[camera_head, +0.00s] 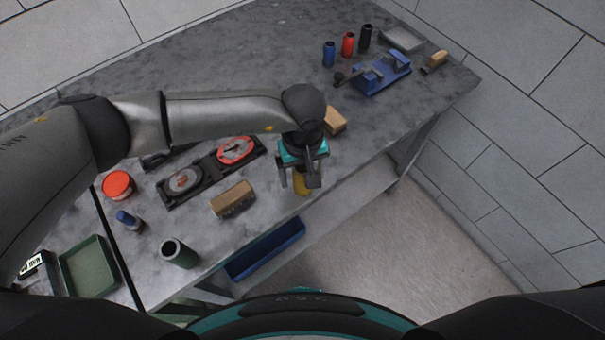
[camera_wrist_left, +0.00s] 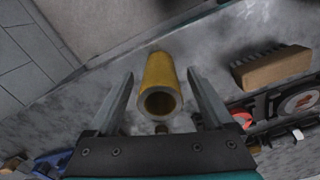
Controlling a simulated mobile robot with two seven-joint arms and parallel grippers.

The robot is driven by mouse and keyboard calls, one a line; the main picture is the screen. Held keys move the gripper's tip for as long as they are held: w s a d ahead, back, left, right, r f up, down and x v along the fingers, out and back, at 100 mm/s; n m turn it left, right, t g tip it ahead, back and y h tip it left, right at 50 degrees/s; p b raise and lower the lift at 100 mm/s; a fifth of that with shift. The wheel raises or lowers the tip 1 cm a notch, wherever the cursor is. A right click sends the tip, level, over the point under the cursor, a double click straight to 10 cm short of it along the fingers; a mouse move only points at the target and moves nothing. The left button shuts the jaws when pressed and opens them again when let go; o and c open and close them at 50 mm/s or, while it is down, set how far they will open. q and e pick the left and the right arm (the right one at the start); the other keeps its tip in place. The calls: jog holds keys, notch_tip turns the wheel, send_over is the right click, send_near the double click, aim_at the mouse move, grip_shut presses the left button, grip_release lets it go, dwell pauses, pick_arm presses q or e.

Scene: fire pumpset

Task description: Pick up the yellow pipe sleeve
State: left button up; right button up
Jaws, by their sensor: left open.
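The yellow pipe sleeve (camera_head: 301,184) stands near the front edge of the grey workbench, partly hidden behind my left gripper in the head view. In the left wrist view the yellow pipe sleeve (camera_wrist_left: 161,82) shows its hollow round end and lies between the two fingers, with a gap on each side. My left gripper (camera_head: 299,180) is open, above and around the sleeve. It also shows in the left wrist view (camera_wrist_left: 160,90), its fingers spread to either side. My right gripper is not in view.
A wooden brush (camera_head: 233,199) lies left of the sleeve and a wooden block (camera_head: 334,120) lies behind it. A dark tray with red and grey discs (camera_head: 236,150) is further left. A dark green cylinder (camera_head: 179,253) stands at the front left.

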pick_arm(q)
jog(key=shift+f, duration=0.6)
grip_shut()
dwell(0.6)
